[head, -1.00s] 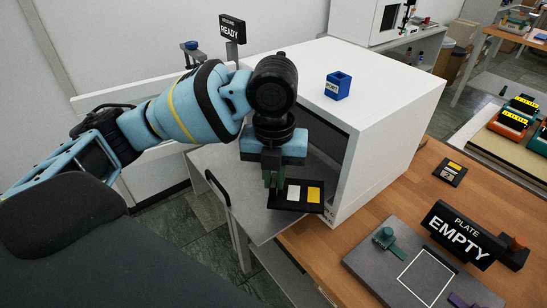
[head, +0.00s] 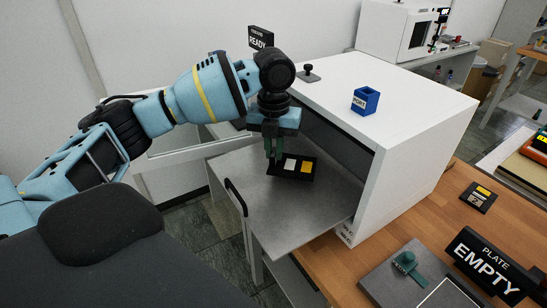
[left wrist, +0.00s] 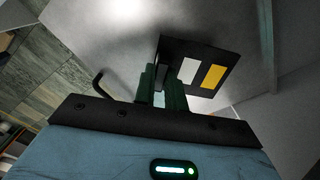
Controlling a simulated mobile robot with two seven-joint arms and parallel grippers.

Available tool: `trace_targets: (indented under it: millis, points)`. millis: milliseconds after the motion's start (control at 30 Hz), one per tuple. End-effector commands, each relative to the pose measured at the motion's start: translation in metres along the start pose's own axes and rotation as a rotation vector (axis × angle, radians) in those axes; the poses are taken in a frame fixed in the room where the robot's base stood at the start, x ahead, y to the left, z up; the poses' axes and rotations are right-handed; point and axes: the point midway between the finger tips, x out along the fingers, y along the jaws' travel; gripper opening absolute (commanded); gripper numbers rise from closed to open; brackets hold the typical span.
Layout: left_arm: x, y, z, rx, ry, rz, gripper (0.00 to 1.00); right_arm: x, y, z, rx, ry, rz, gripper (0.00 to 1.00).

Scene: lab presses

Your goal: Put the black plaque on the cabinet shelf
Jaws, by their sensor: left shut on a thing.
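The black plaque (head: 292,167) is a thin dark plate with a white and a yellow patch. My left gripper (head: 274,158) is shut on its left end, and the plaque lies about flat over the grey lowered door (head: 265,210) in front of the cabinet. In the left wrist view, the plaque (left wrist: 200,66) sticks out from the green fingers (left wrist: 162,90) of my left gripper. The gap between plaque and door is hard to judge. The white cabinet (head: 420,150) stands open to the left; its inside is dark and the shelf cannot be made out. My right gripper is not in view.
A blue box (head: 365,101) and a black knob (head: 308,73) are on the cabinet top. A handle (head: 236,197) rises at the door's outer edge. On the wooden table are another dark plaque (head: 478,197), a grey plate (head: 400,277) and an EMPTY sign (head: 490,265).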

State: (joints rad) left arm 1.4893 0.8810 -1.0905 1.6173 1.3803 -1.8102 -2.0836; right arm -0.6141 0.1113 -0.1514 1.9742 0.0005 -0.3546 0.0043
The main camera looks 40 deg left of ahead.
Motion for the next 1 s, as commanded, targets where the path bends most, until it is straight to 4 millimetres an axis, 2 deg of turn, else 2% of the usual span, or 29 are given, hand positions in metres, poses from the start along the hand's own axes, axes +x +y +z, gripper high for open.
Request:
trace_targets:
  millis: [133,300,400,833,867,1000]
  points:
    - [0.001,0.004,0.008,-0.004,-0.001,0.000,0.00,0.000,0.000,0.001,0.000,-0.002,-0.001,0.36]
    - [0.025,0.004,0.007,0.000,0.000,0.001,0.00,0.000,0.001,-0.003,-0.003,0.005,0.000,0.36]
    - [0.033,0.004,0.007,0.000,-0.002,0.000,0.00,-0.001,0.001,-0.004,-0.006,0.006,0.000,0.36]
    - [0.038,0.004,0.007,-0.001,-0.002,0.000,0.00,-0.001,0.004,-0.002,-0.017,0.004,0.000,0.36]
    - [0.038,0.004,0.007,-0.001,-0.002,0.000,0.15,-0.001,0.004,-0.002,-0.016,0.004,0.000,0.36]
    - [0.038,0.004,0.007,0.000,-0.002,0.000,0.33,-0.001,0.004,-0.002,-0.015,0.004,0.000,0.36]
